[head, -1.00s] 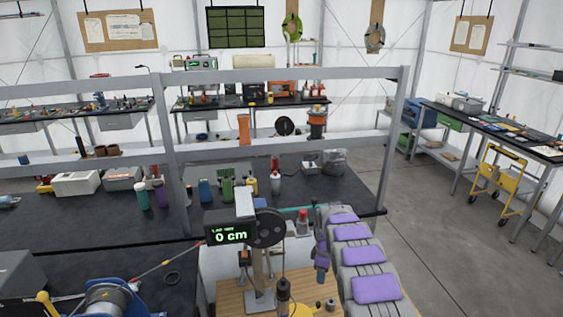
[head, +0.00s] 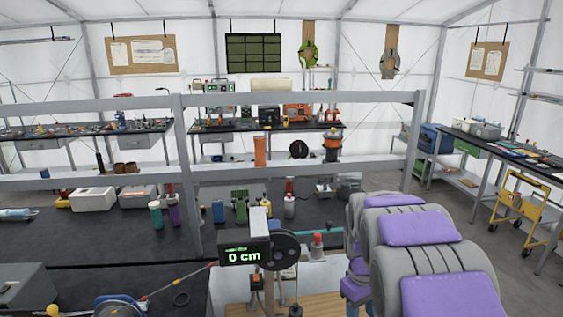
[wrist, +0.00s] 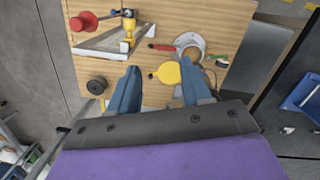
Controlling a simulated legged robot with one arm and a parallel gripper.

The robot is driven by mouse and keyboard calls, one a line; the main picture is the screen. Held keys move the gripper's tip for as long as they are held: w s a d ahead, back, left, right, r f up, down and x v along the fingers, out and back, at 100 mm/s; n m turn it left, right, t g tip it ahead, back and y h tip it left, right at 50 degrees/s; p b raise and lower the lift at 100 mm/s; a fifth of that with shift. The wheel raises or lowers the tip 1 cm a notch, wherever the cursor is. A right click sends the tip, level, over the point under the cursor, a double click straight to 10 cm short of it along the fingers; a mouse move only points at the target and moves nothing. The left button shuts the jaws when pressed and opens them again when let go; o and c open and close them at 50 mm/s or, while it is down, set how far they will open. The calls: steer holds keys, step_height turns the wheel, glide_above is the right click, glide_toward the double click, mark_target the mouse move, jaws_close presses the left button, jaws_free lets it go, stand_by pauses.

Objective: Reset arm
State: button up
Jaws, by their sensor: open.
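My arm, grey with purple pads, rises at the right of the head view, much nearer to the camera. My gripper (wrist: 155,88) shows in the wrist view with its two blue fingers spread apart and nothing between them. It points down over a wooden board (wrist: 125,75). A yellow round piece (wrist: 168,73) lies beyond and between the fingertips, apart from them as far as I can tell. The gripper itself is hidden behind my arm in the head view.
A display reading 0 cm (head: 244,252) stands with a dark pulley wheel (head: 285,250) left of my arm. The wrist view shows a red knob (wrist: 84,21), a dark round weight (wrist: 97,85) and a white dish (wrist: 190,44) on the board. Open floor (head: 470,250) lies to the right.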

steer(key=s+a+m, duration=0.2)
steer(key=s, duration=1.4)
steer(key=s+a+r+m+y+b, duration=0.1)
steer(key=s+a+m, duration=0.2)
steer(key=s, duration=1.3)
steer(key=shift+r+g, duration=0.25)
steer(key=shift+g, duration=0.15)
steer(key=shift+w, duration=0.1)
